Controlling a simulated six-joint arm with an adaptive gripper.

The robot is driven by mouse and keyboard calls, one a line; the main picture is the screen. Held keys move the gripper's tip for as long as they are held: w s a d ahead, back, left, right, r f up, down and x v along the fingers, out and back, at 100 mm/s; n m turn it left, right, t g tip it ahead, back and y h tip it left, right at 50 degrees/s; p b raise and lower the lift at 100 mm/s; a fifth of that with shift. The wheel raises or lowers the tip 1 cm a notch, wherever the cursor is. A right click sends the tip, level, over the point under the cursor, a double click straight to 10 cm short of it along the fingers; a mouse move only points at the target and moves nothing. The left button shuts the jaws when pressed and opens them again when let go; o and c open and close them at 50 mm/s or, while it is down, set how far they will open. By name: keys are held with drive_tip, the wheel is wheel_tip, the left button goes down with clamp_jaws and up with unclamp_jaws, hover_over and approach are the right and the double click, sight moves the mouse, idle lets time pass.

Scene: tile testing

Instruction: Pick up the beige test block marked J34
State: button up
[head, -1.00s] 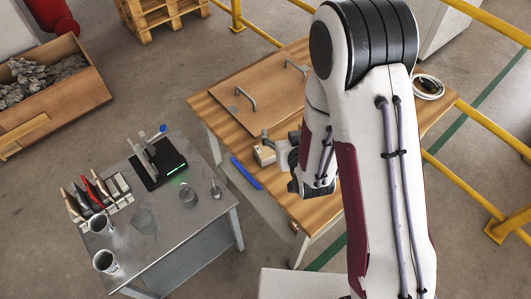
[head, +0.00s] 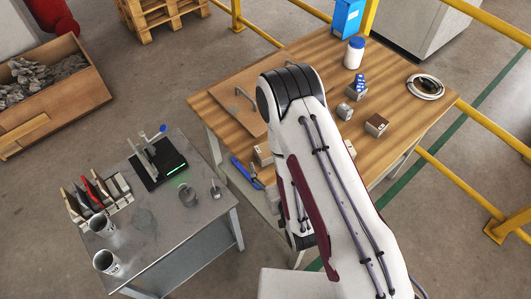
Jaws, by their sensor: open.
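A small beige block (head: 262,153) sits on the wooden table near its left front edge, just left of my arm. Its marking is too small to read, so I cannot confirm it as J34. My gripper (head: 258,182) is mostly hidden behind my arm; only a small grey part seems to show by the blue bar, a little below the block in the picture. It is open and apart from the block, with nothing visibly held.
A brown-topped block (head: 376,125), a grey block (head: 344,111) and a blue-topped block (head: 357,88) stand right of my arm. A white jar (head: 354,53), a blue bin (head: 347,18) and a cable coil (head: 425,87) stand farther back. A blue bar (head: 246,172) lies left.

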sight(266, 152)
idle(0.4)
drive_tip(key=shift+x, duration=1.25)
drive_tip(key=shift+x, duration=2.6)
drive_tip(key=shift+w+d, duration=0.1)
drive_tip(key=shift+d, duration=0.1)
drive_tip(key=c, duration=1.7)
